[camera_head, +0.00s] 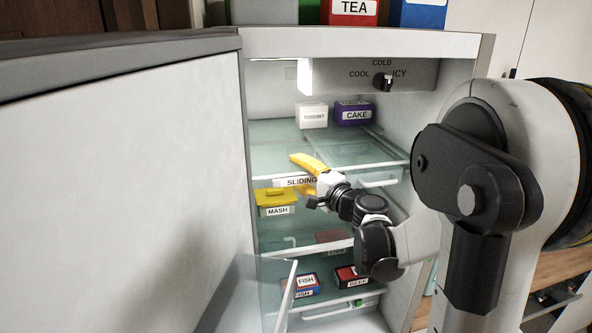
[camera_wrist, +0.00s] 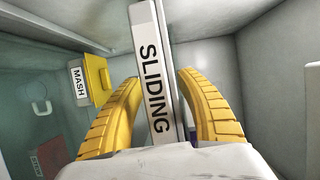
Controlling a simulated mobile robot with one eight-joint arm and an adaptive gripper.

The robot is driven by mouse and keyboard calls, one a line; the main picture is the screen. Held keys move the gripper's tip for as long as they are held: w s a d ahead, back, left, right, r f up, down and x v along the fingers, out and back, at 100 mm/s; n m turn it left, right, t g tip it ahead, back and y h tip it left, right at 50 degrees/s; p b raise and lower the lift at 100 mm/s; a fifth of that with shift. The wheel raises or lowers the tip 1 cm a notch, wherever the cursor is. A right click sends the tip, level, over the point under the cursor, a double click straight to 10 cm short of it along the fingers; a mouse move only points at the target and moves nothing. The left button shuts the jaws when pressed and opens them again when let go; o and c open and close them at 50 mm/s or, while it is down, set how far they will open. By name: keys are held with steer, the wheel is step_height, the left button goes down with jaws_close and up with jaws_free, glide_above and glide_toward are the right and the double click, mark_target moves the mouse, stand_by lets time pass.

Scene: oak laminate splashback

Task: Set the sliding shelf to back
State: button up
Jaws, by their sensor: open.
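The sliding shelf (camera_head: 285,161) is a glass shelf inside the open fridge, with a white front edge labelled "SLIDING". In the wrist view the labelled edge (camera_wrist: 147,45) runs between the two yellow fingers of my gripper (camera_wrist: 162,88). My gripper also shows in the head view (camera_head: 303,168), at the shelf's front edge. The fingers are open, one on each side of the edge, and a gap shows by the right finger. I cannot tell whether the left finger touches it. My wrist hides part of the shelf's right front in the head view.
A yellow MASH box (camera_head: 276,202) stands below the shelf. A YOGURT box (camera_head: 312,115) and purple CAKE box (camera_head: 354,113) stand above at the back. FISH (camera_head: 304,284) and BEEF (camera_head: 349,276) boxes sit lower. The open fridge door (camera_head: 125,180) fills the left.

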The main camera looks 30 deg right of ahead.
steer(key=shift+w+a, duration=0.1)
steer(key=shift+w, duration=0.1)
steer(key=shift+s, duration=0.2)
steer(key=shift+c, duration=1.1)
steer(key=shift+s, duration=0.15)
jaws_close()
steer(key=shift+c, duration=0.4)
jaws_free()
steer(key=o, duration=0.3)
steer(key=shift+f, duration=0.1)
glide_toward(311, 181)
steer(key=w, duration=0.4)
steer(key=shift+w+a, duration=0.1)
steer(key=shift+w, duration=0.05)
